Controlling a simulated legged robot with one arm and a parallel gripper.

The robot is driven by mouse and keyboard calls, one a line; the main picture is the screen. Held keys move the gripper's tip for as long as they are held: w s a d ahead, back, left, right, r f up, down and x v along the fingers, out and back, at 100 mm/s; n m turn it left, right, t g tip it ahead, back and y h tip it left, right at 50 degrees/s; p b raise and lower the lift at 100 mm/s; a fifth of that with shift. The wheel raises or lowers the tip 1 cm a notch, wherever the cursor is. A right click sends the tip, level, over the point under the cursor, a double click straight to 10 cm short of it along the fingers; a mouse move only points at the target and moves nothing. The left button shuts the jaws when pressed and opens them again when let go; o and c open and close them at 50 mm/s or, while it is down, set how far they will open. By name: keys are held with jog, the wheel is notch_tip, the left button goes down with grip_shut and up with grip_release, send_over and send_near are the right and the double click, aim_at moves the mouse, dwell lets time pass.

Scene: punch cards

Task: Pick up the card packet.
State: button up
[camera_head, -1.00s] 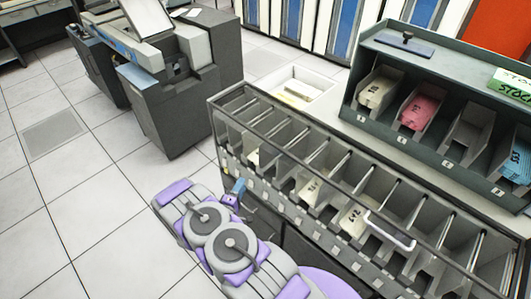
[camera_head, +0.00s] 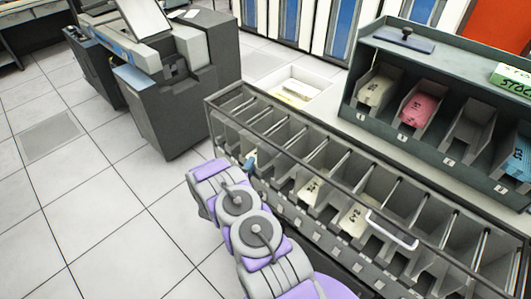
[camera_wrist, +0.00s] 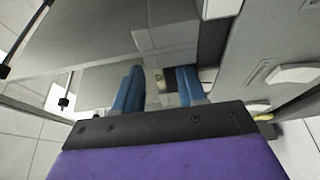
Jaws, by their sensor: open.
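Cream card packets lie in several slots of the long grey sorter (camera_head: 330,140): one at the left (camera_head: 252,154), one in the middle (camera_head: 311,189) and one further right (camera_head: 354,218). Which one the task means cannot be told. My gripper (camera_head: 249,163) shows as a small blue tip at the sorter's front, close to the left packet, whose lower part it hides. In the wrist view my gripper (camera_wrist: 160,84) has its two blue fingers apart, pointing into a grey compartment. Nothing is clearly held between them; a small pale patch beyond is too unclear to name.
A dark rack (camera_head: 408,140) behind the sorter holds cream (camera_head: 376,90), pink (camera_head: 419,109) and blue (camera_head: 517,163) packets. The sorter has a clear top cover with a pale handle (camera_head: 391,229). A white tray (camera_head: 292,89) lies behind it. The left floor is open.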

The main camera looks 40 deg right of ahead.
jog(key=shift+x, duration=1.2)
jog(key=shift+c, duration=0.4)
jog(key=shift+a, duration=0.1)
grip_shut()
